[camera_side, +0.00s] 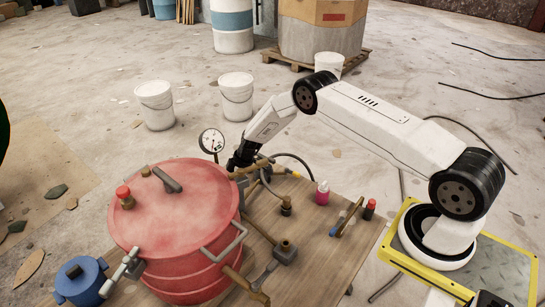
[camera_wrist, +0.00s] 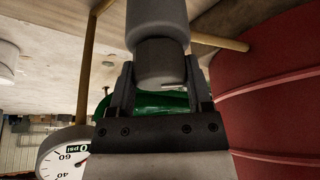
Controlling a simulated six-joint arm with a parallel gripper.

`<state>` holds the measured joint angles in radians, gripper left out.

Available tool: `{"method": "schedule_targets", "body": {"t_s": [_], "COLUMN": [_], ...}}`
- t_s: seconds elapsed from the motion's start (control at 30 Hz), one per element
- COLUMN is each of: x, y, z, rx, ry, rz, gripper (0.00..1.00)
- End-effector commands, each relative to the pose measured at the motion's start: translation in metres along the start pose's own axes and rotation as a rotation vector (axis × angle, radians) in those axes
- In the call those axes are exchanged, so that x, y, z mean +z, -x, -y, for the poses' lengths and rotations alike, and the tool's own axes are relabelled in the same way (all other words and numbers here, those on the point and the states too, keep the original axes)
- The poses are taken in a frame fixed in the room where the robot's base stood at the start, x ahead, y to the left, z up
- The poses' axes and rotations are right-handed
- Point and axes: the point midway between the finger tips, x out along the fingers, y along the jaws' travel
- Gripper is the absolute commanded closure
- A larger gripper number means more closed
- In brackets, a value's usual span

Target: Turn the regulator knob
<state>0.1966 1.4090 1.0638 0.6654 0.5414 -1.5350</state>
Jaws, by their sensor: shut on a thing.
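The regulator knob (camera_wrist: 160,62) is a dark grey cylinder in the wrist view, joined to a wider, lighter grey cylindrical body (camera_wrist: 157,20). My gripper (camera_wrist: 161,75) is shut on the knob, with one finger on each side of it. A round white pressure gauge (camera_wrist: 64,156) marked PSI stands at the lower left of the wrist view. The gauge also shows in the side view (camera_side: 212,141), just left of my gripper (camera_side: 238,165). In the side view my gripper is behind the red pot, and the knob cannot be made out there.
The large red pot (camera_side: 170,230), with handles and lid fittings, fills the table's left. White buckets (camera_side: 236,95) stand on the floor behind.

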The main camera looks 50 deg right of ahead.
Motion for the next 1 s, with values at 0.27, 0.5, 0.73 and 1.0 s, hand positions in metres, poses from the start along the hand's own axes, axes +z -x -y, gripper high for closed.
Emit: {"method": "schedule_targets", "body": {"t_s": [0.27, 0.5, 0.73, 1.0], "x": [-0.0007, -0.0005, -0.0008, -0.0007], "y": [0.0002, 0.0, 0.0003, 0.0001], "z": [-0.0011, -0.0008, -0.0008, -0.0004], "rx": [-0.099, -0.186, -0.253, -0.296], "ry": [0.246, 0.454, 0.618, 0.72], "rz": [-0.001, -0.001, -0.001, 0.0], "gripper": [0.95, 0.95, 0.95, 0.95]}}
